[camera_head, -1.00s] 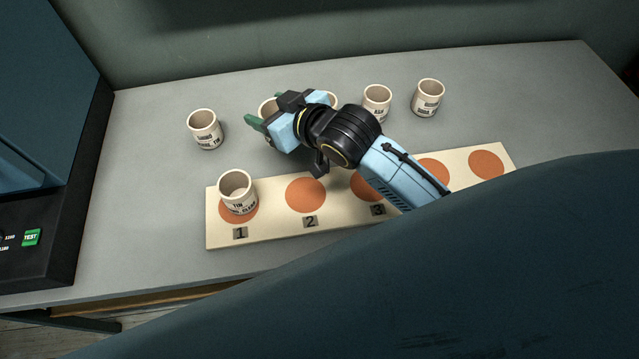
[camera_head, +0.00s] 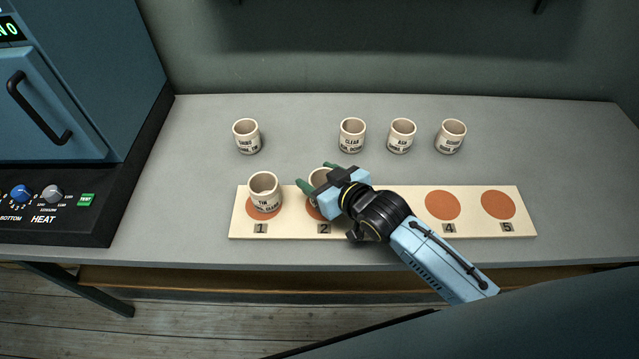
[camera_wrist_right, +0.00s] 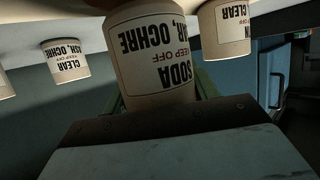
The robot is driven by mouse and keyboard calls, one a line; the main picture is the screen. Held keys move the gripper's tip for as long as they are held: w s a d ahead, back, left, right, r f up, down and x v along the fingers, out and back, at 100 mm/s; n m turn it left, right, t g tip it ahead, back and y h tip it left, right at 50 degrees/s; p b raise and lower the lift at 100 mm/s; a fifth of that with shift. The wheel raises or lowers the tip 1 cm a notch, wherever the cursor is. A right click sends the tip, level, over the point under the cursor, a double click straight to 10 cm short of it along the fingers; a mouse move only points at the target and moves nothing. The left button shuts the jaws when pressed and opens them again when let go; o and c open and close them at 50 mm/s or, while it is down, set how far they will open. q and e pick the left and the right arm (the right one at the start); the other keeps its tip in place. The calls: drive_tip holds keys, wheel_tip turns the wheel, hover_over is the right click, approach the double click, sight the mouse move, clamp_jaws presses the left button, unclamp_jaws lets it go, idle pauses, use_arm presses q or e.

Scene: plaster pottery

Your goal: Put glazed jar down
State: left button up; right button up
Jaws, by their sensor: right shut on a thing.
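My right gripper (camera_head: 322,192) is shut on a cream jar (camera_head: 318,177) over or on the orange circle marked 2 of the pale board (camera_head: 384,228). I cannot tell whether the jar touches the board. In the right wrist view the held jar (camera_wrist_right: 155,60) appears upside down, its label reading SODA and OCHRE. A jar labelled TIN (camera_head: 264,190) stands upright on circle 1, just left of the held jar. My left gripper is not in view.
Behind the board stand several cream jars: one at the left (camera_head: 247,137), then CLEAR (camera_head: 352,136), ASH (camera_head: 401,137) and another (camera_head: 451,137). Circles 4 (camera_head: 442,205) and 5 (camera_head: 498,205) are bare. A blue kiln (camera_head: 85,90) fills the left side.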

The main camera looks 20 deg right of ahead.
wheel_tip(320, 180, down, 2)
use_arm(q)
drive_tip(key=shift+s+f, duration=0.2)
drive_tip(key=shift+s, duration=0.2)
use_arm(e)
drive_tip(key=shift+r, duration=0.1)
drive_tip(key=o, duration=1.1)
drive_tip(key=shift+f, duration=0.2)
drive_tip(key=shift+c, duration=0.2)
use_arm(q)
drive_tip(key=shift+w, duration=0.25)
use_arm(e)
drive_tip(key=shift+r, duration=0.2)
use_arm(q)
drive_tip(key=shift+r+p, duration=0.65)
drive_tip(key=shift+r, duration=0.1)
use_arm(e)
drive_tip(key=v, duration=1.2)
drive_tip(key=shift+a, duration=0.1)
